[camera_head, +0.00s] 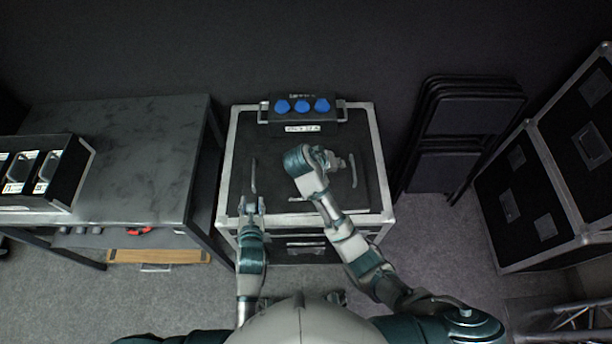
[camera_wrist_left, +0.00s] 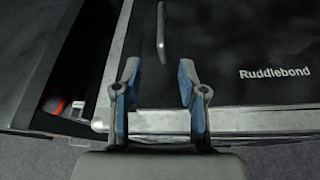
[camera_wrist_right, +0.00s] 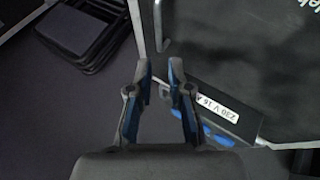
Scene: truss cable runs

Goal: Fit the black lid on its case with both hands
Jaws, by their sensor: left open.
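The case (camera_head: 223,200) is black with silver edges and stands in front of me. The black lid (camera_head: 285,205), lettered "Ruddlebond", lies on its top; I cannot tell whether it is fully seated. It has a left handle (camera_head: 254,176) and a right handle (camera_head: 353,171). My left gripper (camera_head: 251,203) is open and empty over the front left edge, short of the left handle (camera_wrist_left: 161,35). My right gripper (camera_head: 340,163) is open and empty above the lid's right part, beside the right handle (camera_wrist_right: 164,24). My right arm hides part of the lid.
A power box (camera_head: 302,108) with blue sockets sits at the case's back edge; it also shows in the right wrist view (camera_wrist_right: 236,112). A grey table (camera_head: 140,150) with a black rack (camera_head: 45,170) stands left. Folded chairs (camera_head: 465,125) and another case (camera_head: 545,170) stand right.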

